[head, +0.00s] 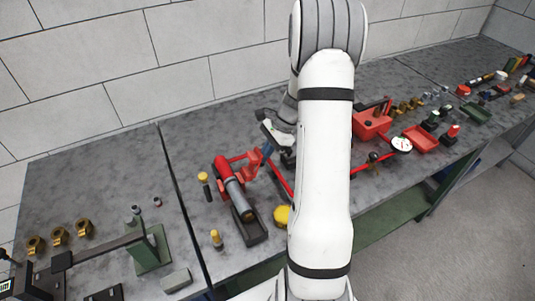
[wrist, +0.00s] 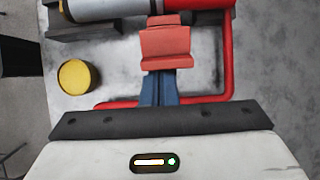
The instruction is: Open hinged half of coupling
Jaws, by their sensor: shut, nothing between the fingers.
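A red block-like piece, apparently the hinged coupling half (wrist: 166,42), is directly ahead of my fingers in the wrist view. In the head view, red coupling parts (head: 252,160) stand beside a red and grey cylinder assembly (head: 235,190). My gripper (wrist: 167,72) has blue fingers that are shut with nothing between them. Their tips are at the lower edge of the red piece; I cannot tell whether they touch it. In the head view my gripper (head: 266,153) is partly hidden by my arm. The hinge is not clearly visible.
A red pipe (wrist: 226,60) bends around the right and below the coupling. A yellow round cap (wrist: 76,77) lies to the left. A red toolbox (head: 370,122) and red tray (head: 421,139) stand right of my arm.

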